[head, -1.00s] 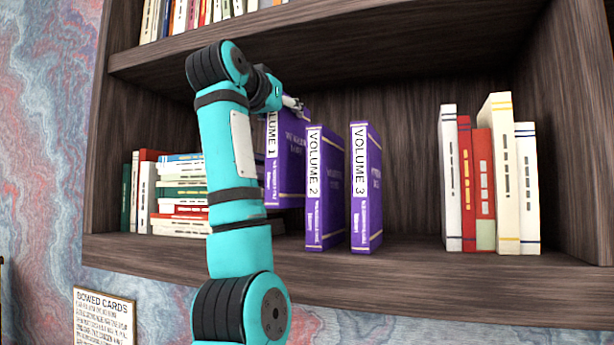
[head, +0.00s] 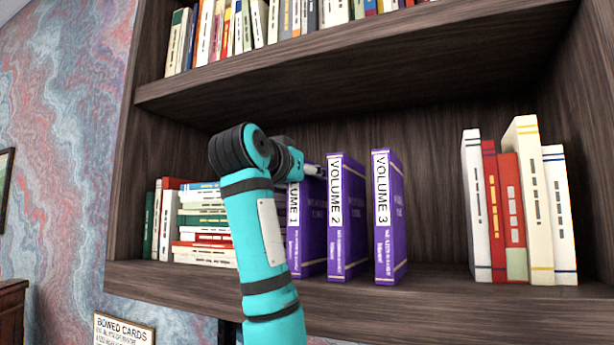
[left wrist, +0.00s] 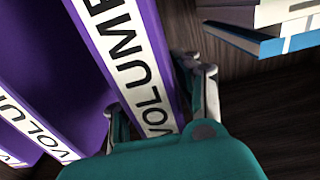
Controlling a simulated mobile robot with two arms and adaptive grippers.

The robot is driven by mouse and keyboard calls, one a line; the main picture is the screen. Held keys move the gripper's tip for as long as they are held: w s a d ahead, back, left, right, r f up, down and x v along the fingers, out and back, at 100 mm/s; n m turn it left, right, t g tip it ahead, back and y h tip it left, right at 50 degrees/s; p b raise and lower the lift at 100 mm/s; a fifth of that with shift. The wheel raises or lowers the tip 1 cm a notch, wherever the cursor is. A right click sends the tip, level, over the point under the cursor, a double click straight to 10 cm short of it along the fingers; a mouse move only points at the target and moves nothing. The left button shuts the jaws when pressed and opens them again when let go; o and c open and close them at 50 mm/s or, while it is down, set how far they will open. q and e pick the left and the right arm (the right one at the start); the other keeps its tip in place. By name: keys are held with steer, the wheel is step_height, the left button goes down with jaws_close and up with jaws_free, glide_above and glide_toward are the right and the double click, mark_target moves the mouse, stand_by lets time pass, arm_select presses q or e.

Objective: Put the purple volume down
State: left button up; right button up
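The purple book labelled Volume 1 (head: 307,235) stands upright on the shelf, left of purple Volume 2 (head: 347,215) and purple Volume 3 (head: 389,215). Its base is about level with theirs. My left gripper (head: 312,172) is at the upper part of Volume 1. In the left wrist view my left gripper (left wrist: 158,100) has one finger on each side of the spine of Volume 1 (left wrist: 110,45) and looks shut on it; the contact is partly hidden. Part of Volume 1 is behind my arm in the head view. My right gripper is not in view.
A flat stack of books (head: 205,225) lies to the left of Volume 1. White and red books (head: 512,210) stand at the right, with bare shelf between them and Volume 3. An upper shelf board (head: 330,62) is overhead.

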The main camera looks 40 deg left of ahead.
arm_select(q)
steer(key=o, duration=0.3)
steer(key=b+v, duration=0.5)
steer(key=v, duration=0.7)
steer(key=shift+r, duration=0.15)
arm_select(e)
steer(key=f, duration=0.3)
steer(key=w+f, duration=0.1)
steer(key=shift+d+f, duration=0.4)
